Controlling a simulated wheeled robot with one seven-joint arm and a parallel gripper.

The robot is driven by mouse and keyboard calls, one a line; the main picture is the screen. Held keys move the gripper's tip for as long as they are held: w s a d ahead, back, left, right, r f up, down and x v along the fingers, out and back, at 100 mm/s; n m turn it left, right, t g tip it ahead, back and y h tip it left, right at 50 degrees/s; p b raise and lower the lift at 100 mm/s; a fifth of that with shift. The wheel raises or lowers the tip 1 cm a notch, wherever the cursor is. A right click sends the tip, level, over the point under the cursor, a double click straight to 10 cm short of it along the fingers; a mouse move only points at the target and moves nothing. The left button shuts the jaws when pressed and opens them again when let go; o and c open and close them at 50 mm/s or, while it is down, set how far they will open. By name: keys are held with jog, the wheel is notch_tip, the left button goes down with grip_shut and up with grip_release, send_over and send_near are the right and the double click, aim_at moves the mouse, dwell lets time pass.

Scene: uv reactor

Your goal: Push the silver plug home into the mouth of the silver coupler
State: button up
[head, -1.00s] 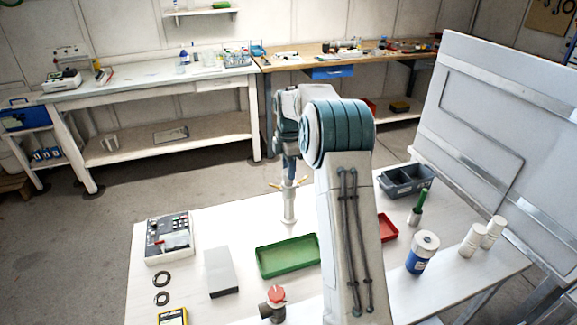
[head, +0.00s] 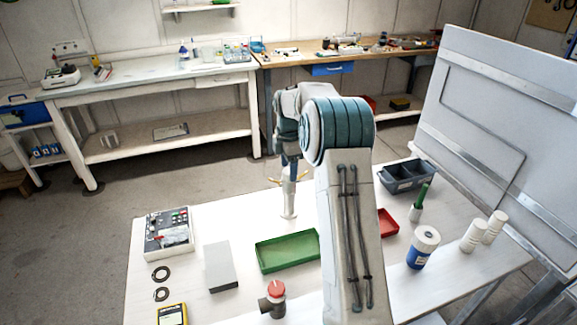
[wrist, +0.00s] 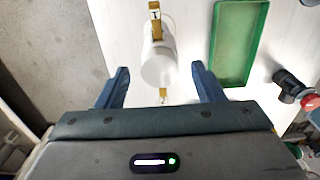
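The silver coupler (head: 288,204) stands upright on the white table in the head view, with a brass lever on each side near its top. In the wrist view, a pale upright cylinder with a round end (wrist: 158,68) lies between the brass levers. I cannot tell the silver plug apart from the coupler there. My gripper (wrist: 160,72) is above it with its two blue fingers spread, one on each side. Gaps show between the fingers and the pale cylinder. In the head view my arm partly hides the gripper and the coupler's top.
A control box (head: 168,234) is at left. A red tray (head: 388,222), grey bin (head: 407,176) and blue-white canister (head: 423,248) are at right.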

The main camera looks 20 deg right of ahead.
notch_tip(320, 180, up, 14)
jog(key=b, duration=0.1)
dwell(0.5)
jog(key=shift+f, duration=0.1)
